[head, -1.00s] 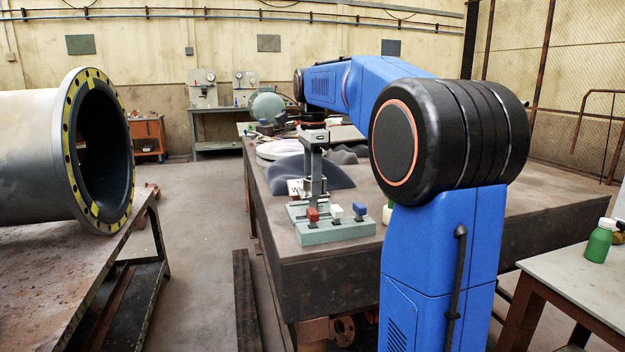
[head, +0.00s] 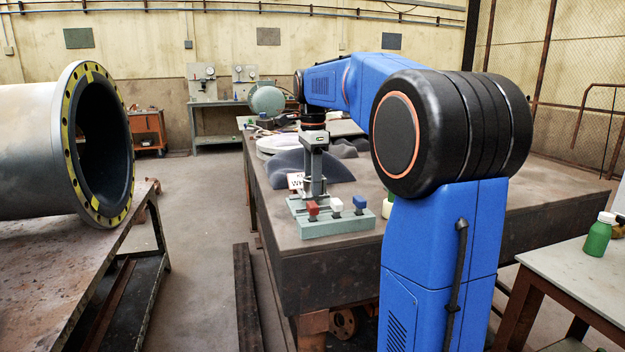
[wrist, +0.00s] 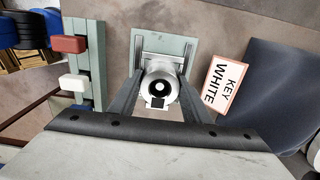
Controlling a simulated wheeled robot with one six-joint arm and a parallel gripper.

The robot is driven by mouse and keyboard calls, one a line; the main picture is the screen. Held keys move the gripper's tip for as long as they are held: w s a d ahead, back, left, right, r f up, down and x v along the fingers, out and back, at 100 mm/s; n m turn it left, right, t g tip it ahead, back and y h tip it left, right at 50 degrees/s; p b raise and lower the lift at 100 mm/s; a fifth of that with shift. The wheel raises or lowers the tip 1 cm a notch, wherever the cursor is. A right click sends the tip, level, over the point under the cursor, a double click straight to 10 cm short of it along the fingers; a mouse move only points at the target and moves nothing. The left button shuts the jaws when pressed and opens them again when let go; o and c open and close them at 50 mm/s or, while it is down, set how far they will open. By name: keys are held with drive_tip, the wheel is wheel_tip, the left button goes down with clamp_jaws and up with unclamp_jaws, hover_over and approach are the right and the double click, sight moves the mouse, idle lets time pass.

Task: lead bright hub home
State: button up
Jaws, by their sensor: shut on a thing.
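My gripper (head: 314,172) points straight down over the dark table. In the wrist view its two fingers (wrist: 160,98) are shut on a silver round hub (wrist: 161,80) with a dark centre. Below the hub lies a pale green square plate (wrist: 178,42) with grey metal parts on it; whether the hub touches it I cannot tell. Beside it is a green rack (head: 330,229) with a red block (head: 313,208), a white block (head: 336,205) and a blue block (head: 360,202). A card (wrist: 225,87) reading "KEY WHITE" lies on the other side.
A dark grey curved sheet (wrist: 274,90) lies close beside the card. The table (head: 470,215) is mostly bare to the right. A large flanged pipe (head: 30,150) rests on a bench at left. A green bottle (head: 598,236) stands on a side table at right.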

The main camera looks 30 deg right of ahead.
drive_tip(key=shift+f, duration=1.1)
drive_tip(key=o, duration=1.5)
drive_tip(key=shift+o, duration=0.2)
drive_tip(key=shift+f, duration=0.1)
wheel_tip(320, 180, up, 18)
drive_tip(key=f, duration=0.1)
drive_tip(key=s+a+f+n+t, duration=0.2)
drive_tip(key=s+a+f+n, duration=0.9)
drive_tip(key=s, duration=0.4)
drive_tip(key=s+a+f+n+t, duration=0.1)
drive_tip(key=s+f+n, duration=0.4)
drive_tip(key=f, duration=0.6)
drive_tip(key=s+a+f+n+t, duration=0.1)
drive_tip(key=s+a+f+n, duration=0.2)
drive_tip(key=s+f, duration=0.7)
drive_tip(key=shift+a+f+n+t, duration=0.4)
drive_tip(key=shift+f+n, duration=0.25)
drive_tip(key=shift+n, duration=0.45)
drive_tip(key=shift+s, duration=0.1)
